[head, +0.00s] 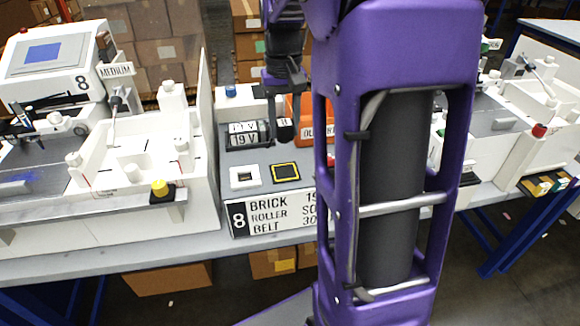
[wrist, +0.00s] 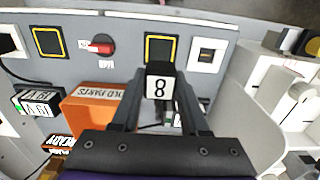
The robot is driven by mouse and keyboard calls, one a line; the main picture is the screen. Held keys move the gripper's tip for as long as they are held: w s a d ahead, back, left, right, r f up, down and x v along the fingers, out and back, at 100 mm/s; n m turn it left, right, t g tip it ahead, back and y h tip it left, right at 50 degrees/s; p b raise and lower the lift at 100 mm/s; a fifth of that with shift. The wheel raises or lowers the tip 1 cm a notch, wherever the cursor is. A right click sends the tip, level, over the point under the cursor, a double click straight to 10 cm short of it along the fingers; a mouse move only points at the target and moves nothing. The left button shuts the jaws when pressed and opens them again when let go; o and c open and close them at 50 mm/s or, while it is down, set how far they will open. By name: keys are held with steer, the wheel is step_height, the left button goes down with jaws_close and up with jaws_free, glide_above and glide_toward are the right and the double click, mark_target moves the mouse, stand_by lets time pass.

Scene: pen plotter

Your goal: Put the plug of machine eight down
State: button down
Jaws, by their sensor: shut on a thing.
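My gripper (wrist: 160,90) is shut on the plug (wrist: 158,86) in the wrist view. The plug is a small block with a white face marked 8, held between the two dark fingers. It appears just beside a black pad with a yellow frame (wrist: 160,48), overlapping its lower edge in the picture; I cannot tell its height above the panel. The same pad (head: 286,172) shows in the head view, beside a white socket (head: 244,178) on the grey panel of machine eight.
An orange old-parts box (wrist: 95,105) stands beside the gripper. A red switch (wrist: 100,45) and a second yellow-framed pad (wrist: 47,40) lie to its left. White machine walls (head: 205,130) rise at left.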

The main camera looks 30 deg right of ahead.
mark_target(283, 123)
step_height(283, 123, down, 9)
steer(key=shift+b, duration=0.6)
steer(key=shift+f, duration=0.15)
steer(key=shift+c, duration=2.1)
jaws_free()
step_height(283, 123, up, 12)
steer(key=shift+r+p, duration=0.15)
steer(key=shift+p, duration=0.8)
steer(key=shift+a, duration=0.15)
